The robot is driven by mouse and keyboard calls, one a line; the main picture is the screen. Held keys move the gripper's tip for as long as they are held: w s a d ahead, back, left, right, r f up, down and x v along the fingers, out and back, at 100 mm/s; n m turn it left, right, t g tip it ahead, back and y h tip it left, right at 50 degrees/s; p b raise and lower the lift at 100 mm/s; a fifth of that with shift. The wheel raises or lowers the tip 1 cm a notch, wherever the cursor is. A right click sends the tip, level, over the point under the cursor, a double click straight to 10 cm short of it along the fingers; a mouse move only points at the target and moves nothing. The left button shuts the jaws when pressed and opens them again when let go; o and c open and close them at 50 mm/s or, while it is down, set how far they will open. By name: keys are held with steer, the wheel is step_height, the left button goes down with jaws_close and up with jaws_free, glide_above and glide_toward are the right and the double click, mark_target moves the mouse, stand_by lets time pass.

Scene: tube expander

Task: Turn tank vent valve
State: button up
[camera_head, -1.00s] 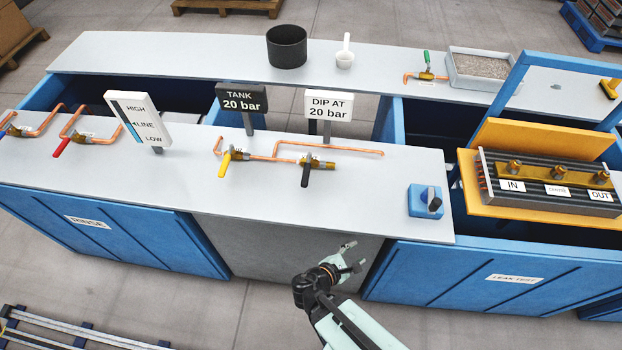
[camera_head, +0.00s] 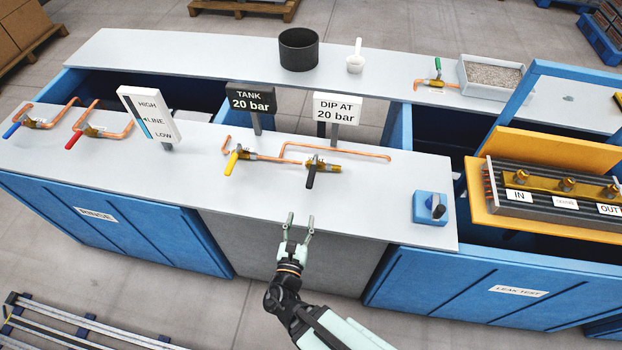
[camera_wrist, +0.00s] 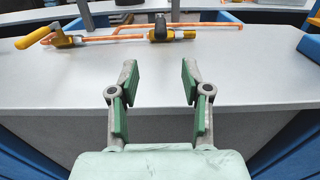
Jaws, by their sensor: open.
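Two brass valves on copper pipe lie on the grey bench top. One has a yellow handle (camera_head: 232,163), near the "TANK 20 bar" sign (camera_head: 251,97); the other has a black handle (camera_head: 311,176), near the "DIP AT 20 bar" sign (camera_head: 337,108). No label marks either as the vent. My gripper (camera_head: 300,220) is open and empty at the bench's front edge, short of both valves. In the wrist view, my gripper's green-padded fingers (camera_wrist: 158,80) are apart, with the black handle (camera_wrist: 160,26) ahead between them and the yellow handle (camera_wrist: 35,37) at upper left.
A blue switch box (camera_head: 428,208) sits right on the bench. A level sign (camera_head: 150,116) and valves with red (camera_head: 74,141) and blue (camera_head: 12,130) handles are at left. The copper pipe (camera_head: 350,152) runs behind the black-handled valve. The bench top in front of the valves is clear.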

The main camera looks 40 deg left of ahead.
mark_target(308, 188)
steer(key=b+x, duration=0.5)
steer(key=shift+w+f, duration=0.15)
steer(key=shift+f, duration=0.2)
steer(key=x, duration=0.3)
steer(key=b+x, duration=0.1)
steer(key=x, duration=0.2)
steer(key=b+x, duration=0.1)
steer(key=x, duration=0.2)
steer(key=shift+w+r, duration=0.1)
steer(key=shift+r, duration=0.2)
steer(key=shift+w+a, duration=0.3)
steer(key=shift+w, duration=0.3)
jaws_close()
